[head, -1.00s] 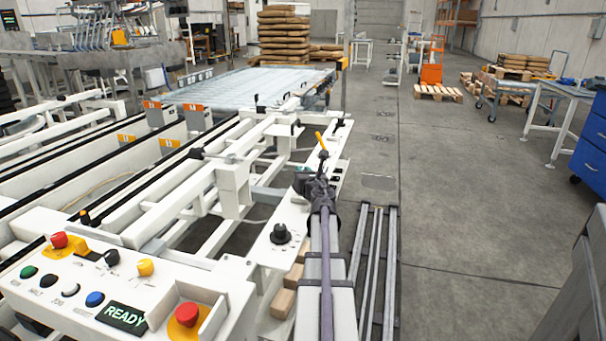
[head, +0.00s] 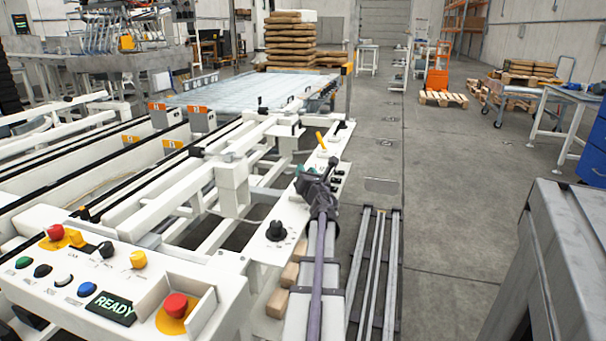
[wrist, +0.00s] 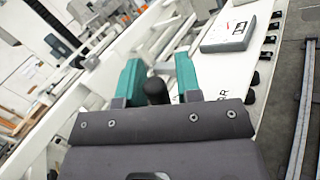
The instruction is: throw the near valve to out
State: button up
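In the wrist view, a dark round-ended handle (wrist: 155,91) stands between the two teal fingers of my gripper (wrist: 158,82). The fingers are apart, with a gap visible on the handle's right side; contact on the left is unclear. I cannot tell for sure whether this handle is the near valve. In the head view, my gripper (head: 306,184) is low over the white side panel (head: 262,250), and my wrist hides what is between the fingers. A yellow handle (head: 321,141) stands tilted just beyond it. A black knob (head: 276,231) sits nearer on the panel.
The control console (head: 150,265) with buttons and a READY display is at front left. A grey metal frame (head: 560,250) stands at right. Open floor (head: 450,200) lies between.

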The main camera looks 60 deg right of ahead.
jog(key=shift+o, duration=0.8)
jog(key=b+v, duration=0.1)
jog(key=v, duration=0.9)
jog(key=shift+s+a, duration=0.25)
jog(key=shift+s, duration=0.05)
jog(key=shift+f, duration=0.1)
